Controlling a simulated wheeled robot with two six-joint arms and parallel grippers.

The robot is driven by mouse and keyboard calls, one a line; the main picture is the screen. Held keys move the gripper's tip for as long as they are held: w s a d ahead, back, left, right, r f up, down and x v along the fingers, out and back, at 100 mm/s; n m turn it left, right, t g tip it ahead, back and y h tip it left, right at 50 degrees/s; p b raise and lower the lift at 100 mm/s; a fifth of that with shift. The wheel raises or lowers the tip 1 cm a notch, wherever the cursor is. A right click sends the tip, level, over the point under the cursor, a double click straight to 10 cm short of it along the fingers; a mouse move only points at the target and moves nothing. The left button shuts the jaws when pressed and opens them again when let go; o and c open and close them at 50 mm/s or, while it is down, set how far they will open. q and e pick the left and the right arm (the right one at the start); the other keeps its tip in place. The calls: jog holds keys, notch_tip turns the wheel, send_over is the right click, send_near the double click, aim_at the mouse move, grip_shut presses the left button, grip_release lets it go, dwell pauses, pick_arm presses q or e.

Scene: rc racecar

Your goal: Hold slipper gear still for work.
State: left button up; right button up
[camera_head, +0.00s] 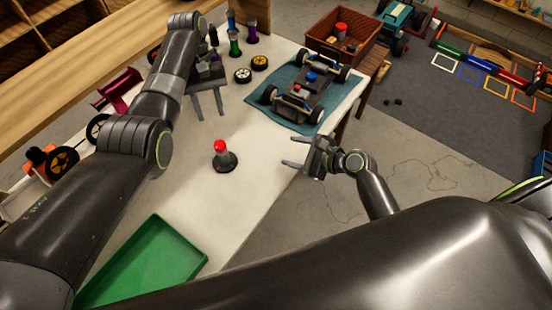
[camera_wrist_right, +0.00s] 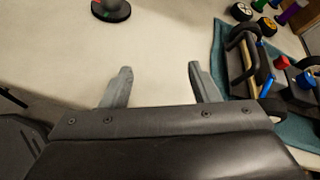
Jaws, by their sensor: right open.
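I cannot pick out a slipper gear for certain. The racecar chassis (camera_head: 303,92), with black wheels and red and blue parts on top, sits on a teal mat (camera_head: 340,100) on the white table. It also shows at the right of the right wrist view (camera_wrist_right: 262,62). My left gripper (camera_head: 207,106) is open and empty over the table, left of the car. My right gripper (camera_head: 288,151) is open and empty near the table's right edge, below the car in the picture. Its spread fingers (camera_wrist_right: 160,82) have bare table between them.
A red-topped device with a dark round base (camera_head: 224,158) stands mid-table. A green tray (camera_head: 150,262) lies at the near left. Loose wheels (camera_head: 243,75) and coloured bottles (camera_head: 235,45) are at the back. A brown crate (camera_head: 318,32) stands beyond the car.

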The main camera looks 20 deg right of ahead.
aim_at(228, 157)
jog(key=s+a+r+m+g+y, duration=0.2)
jog(key=s+a+r+y, duration=0.1)
jog(key=a, duration=0.4)
jog(key=x, duration=1.1)
jog(key=w+d+x, duration=0.1)
jog(key=x, duration=0.5)
jog(key=shift+w+a+f, duration=0.1)
jog(key=shift+a+f, duration=0.05)
jog(key=shift+f, duration=0.15)
